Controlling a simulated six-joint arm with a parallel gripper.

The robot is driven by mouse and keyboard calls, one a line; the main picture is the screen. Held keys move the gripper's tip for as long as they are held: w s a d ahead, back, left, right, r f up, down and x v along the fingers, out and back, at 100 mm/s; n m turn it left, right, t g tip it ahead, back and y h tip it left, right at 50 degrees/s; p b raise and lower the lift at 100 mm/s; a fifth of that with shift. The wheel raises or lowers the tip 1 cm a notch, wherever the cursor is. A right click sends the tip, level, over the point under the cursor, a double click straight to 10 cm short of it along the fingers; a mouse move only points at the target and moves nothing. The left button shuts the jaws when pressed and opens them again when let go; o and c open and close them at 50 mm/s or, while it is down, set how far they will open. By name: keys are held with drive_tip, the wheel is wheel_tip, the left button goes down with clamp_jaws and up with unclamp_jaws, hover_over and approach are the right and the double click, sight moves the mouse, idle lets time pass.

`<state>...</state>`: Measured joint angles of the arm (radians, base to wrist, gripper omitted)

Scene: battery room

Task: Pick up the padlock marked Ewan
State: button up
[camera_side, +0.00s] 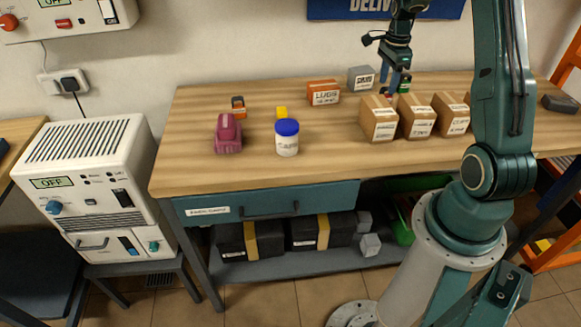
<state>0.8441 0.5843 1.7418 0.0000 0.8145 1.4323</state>
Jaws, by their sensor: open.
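My gripper (394,86) points down over the back right part of the wooden workbench (190,172), just above and behind the leftmost cardboard box (379,119). Its fingers are apart. A small red patch shows below the fingers at the box's back edge; I cannot tell what it is. No padlock marked Ewan can be made out. A small orange and dark item (238,106) stands at the back left of the bench, too small to identify, with no readable name.
Two more cardboard boxes (416,116) (451,114) stand right of the first. The bench's front left is clear.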

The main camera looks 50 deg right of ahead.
sight(387, 88)
drive_tip(key=shift+d+f, duration=0.1)
drive_tip(key=shift+f, duration=2.3)
clamp_jaws()
